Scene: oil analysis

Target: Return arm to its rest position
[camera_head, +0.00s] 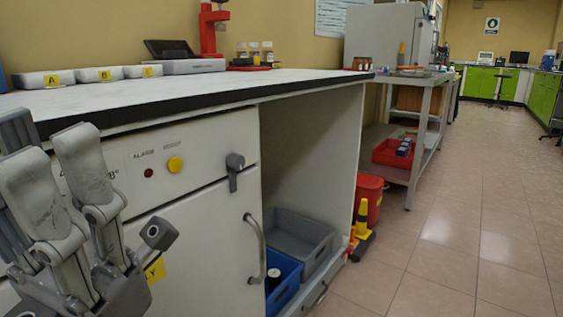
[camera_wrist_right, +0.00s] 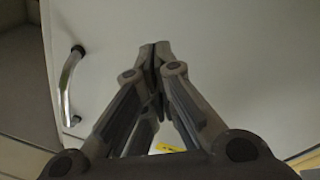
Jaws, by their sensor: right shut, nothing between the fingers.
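My right gripper (camera_wrist_right: 155,52) points at a white cabinet door (camera_wrist_right: 255,75) in the right wrist view. Its fingers come together at the tips and nothing shows between them. In the head view, grey gripper fingers (camera_head: 58,185) stand at the lower left, in front of the cabinet front (camera_head: 195,225). I take these to be the same right gripper. They hide part of the cabinet and its yellow label (camera_head: 155,269). My left gripper does not show.
The bench top (camera_head: 220,84) overhangs the cabinet. A curved door handle (camera_head: 259,248) and a dark latch (camera_head: 234,170) stick out. A grey bin (camera_head: 301,244) and a blue bin (camera_head: 285,285) sit in the open bay. Tiled floor (camera_head: 445,225) is clear at right.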

